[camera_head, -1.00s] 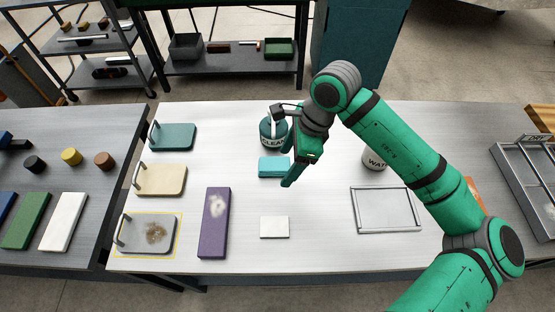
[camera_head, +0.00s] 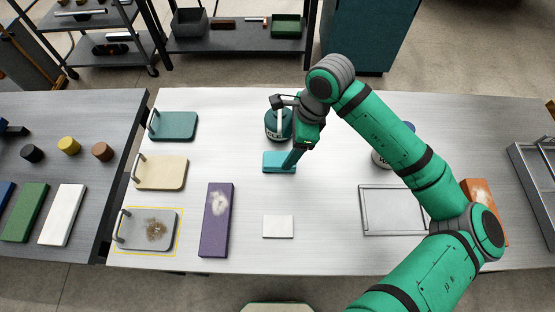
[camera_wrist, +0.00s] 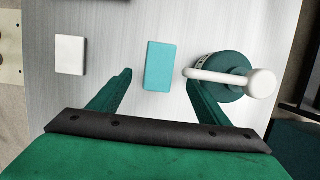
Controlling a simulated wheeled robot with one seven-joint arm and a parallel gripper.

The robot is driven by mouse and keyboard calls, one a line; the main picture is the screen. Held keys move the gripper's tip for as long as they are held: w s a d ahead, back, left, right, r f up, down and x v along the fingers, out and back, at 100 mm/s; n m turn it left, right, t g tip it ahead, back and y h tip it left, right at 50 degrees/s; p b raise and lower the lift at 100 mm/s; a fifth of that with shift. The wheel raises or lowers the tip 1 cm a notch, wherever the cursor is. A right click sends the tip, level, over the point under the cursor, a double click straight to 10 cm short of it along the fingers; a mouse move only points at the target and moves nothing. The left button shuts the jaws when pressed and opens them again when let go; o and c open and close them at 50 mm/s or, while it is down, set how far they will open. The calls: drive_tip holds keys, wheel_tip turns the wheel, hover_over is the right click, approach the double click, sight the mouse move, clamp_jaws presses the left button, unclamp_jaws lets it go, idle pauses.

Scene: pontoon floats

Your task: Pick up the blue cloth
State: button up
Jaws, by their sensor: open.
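The blue cloth (camera_head: 272,163) is a small light-blue folded rectangle lying flat on the table (camera_head: 330,180). In the wrist view the cloth (camera_wrist: 160,66) lies ahead of the fingertips, between their lines. My gripper (camera_head: 290,166) is above the cloth, and in the head view one finger covers its right part. In the wrist view my gripper (camera_wrist: 158,80) is open, its two green fingers spread wide with nothing between them. I cannot tell the exact height of the fingertips above the cloth.
A teal cleaner bottle (camera_wrist: 222,78) with a white pump stands close beside the cloth, near one finger. A white square (camera_head: 278,226) lies nearer the front. A purple block (camera_head: 216,220) and a metal-framed tray (camera_head: 392,232) lie to either side. A water container (camera_head: 381,159) stands right.

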sight(280, 159)
drive_tip(key=shift+s+f, duration=0.1)
drive_tip(key=shift+f, duration=0.4)
drive_tip(key=x, duration=0.4)
drive_tip(key=shift+a, duration=0.45)
drive_tip(key=shift+f, duration=0.3)
drive_tip(key=shift+w, duration=0.2)
drive_tip(key=shift+c, duration=0.3)
drive_tip(key=shift+s+a, duration=0.15)
drive_tip(key=c, duration=1)
drive_tip(key=shift+d, duration=0.2)
drive_tip(key=shift+c, duration=0.4)
